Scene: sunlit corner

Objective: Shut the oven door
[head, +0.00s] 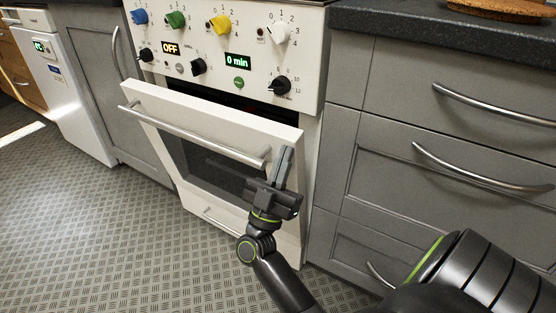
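The white oven door (290,135) has a dark window and hangs partly open, its top edge tilted out from the oven front (307,75). A dark gap shows above it. A long metal handle (195,135) runs across its upper part. My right gripper (284,158) is in front of the door's right side, by the right end of the handle, fingers pointing up. Its fingers look closed together with nothing between them. Whether they touch the door or handle is unclear. My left gripper is not in view.
Oven knobs (220,25) and displays sit above the door. Grey drawers (430,130) with curved handles stand close on the right, and a grey cabinet (105,80) and white appliance (65,90) on the left. The patterned floor (100,235) at the left is clear.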

